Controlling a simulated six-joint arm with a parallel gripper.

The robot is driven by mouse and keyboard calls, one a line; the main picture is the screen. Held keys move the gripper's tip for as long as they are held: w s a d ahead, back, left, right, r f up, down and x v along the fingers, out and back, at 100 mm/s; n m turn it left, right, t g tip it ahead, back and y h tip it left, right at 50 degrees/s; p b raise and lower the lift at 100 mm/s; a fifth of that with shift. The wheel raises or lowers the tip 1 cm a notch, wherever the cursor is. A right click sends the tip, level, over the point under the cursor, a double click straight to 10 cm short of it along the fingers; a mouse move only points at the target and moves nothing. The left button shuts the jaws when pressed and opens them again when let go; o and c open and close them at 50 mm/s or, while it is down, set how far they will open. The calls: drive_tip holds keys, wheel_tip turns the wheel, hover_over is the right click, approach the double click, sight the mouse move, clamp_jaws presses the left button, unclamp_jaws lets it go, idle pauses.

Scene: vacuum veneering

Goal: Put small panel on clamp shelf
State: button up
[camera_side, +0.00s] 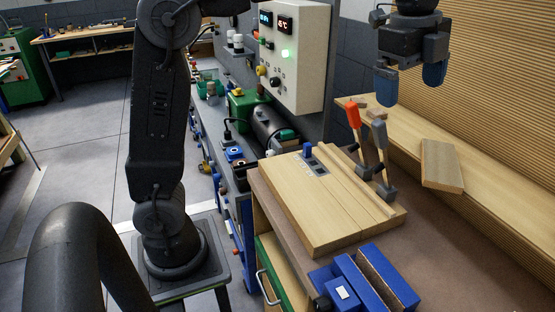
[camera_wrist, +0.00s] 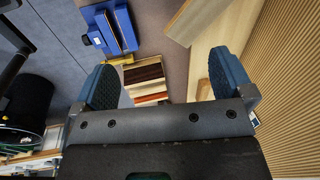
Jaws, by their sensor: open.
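A small tan wooden panel (camera_side: 441,165) lies on the long light-wood shelf (camera_side: 505,200) along the slatted wall, near its front edge. I cannot tell for certain which shelf is the clamp shelf. My gripper (camera_side: 411,86) is above the back part of this shelf, up and left of the panel and apart from it. Its two blue fingers are spread and nothing shows between them. In the wrist view my gripper (camera_wrist: 165,82) also shows open, with a stack of light, dark and orange wood strips (camera_wrist: 147,78) seen well below.
A wooden press board (camera_side: 325,200) with an orange lever (camera_side: 353,114) and a grey lever (camera_side: 380,140) stands left of the shelf. A blue vise-like clamp (camera_side: 362,282) is in front. The near shelf end is clear.

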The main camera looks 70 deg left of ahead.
drive_tip(key=s+a+f+n+t, duration=0.1)
drive_tip(key=s+a+f+n, duration=0.2)
drive_tip(key=s+f+n, duration=0.4)
drive_tip(key=s+a+f+n+t, duration=0.2)
drive_tip(key=s+f+n, duration=0.4)
drive_tip(key=s+n, duration=0.4)
drive_tip(key=s+a, duration=0.1)
drive_tip(key=s, duration=0.3)
drive_tip(key=shift+f+t, duration=0.3)
drive_tip(key=shift+f, duration=0.05)
